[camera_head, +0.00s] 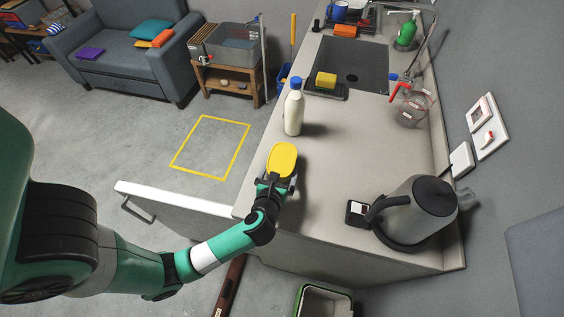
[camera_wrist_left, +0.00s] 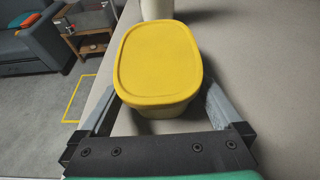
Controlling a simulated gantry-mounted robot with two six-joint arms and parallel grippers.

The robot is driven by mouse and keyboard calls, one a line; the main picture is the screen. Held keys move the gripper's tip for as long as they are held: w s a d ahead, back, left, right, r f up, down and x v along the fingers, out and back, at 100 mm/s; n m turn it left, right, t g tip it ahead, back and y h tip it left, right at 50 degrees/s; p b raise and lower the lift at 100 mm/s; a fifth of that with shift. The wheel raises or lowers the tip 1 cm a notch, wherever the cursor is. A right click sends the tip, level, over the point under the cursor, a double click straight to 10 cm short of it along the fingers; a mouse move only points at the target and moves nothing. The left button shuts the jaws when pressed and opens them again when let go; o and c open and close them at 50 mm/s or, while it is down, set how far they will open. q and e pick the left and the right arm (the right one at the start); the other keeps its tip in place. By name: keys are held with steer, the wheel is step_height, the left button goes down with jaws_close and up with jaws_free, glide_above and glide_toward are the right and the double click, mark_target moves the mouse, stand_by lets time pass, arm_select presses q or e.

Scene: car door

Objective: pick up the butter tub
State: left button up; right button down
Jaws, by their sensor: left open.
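The butter tub (camera_head: 282,158) has a yellow lid and stands on the grey counter, near its left edge. In the left wrist view the tub (camera_wrist_left: 158,65) is upright, with its pale body showing below the lid. My left gripper (camera_head: 278,180) is at the near end of the tub. In the left wrist view the left gripper (camera_wrist_left: 158,115) is open, with one finger on each side of the tub's near end. I cannot tell whether the fingers touch it. My right gripper is in neither view.
A white bottle with a blue cap (camera_head: 293,108) stands just behind the tub. A grey kettle (camera_head: 420,210) stands to the right. A sponge (camera_head: 326,80), a sink (camera_head: 350,65) and a measuring jug (camera_head: 410,105) are farther back. An open drawer or door (camera_head: 170,197) juts out left.

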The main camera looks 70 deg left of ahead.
mark_target(281, 164)
arm_select(q)
steer(key=c, duration=1.3)
steer(key=shift+r, duration=0.1)
step_height(281, 164, up, 3)
steer(key=shift+r+p, duration=0.1)
steer(key=shift+p, duration=0.3)
steer(key=s+a+r+p, duration=0.1)
steer(key=s+a+r, duration=0.1)
steer(key=a+r, duration=0.1)
steer(key=s+a+r+p, duration=0.1)
steer(key=s+a+r, duration=0.1)
steer(key=a, duration=0.3)
steer(key=s+a+r+p, duration=0.1)
steer(key=a+r, duration=0.3)
steer(key=shift+s+a+r, duration=0.35)
steer(key=shift+s+a, duration=0.05)
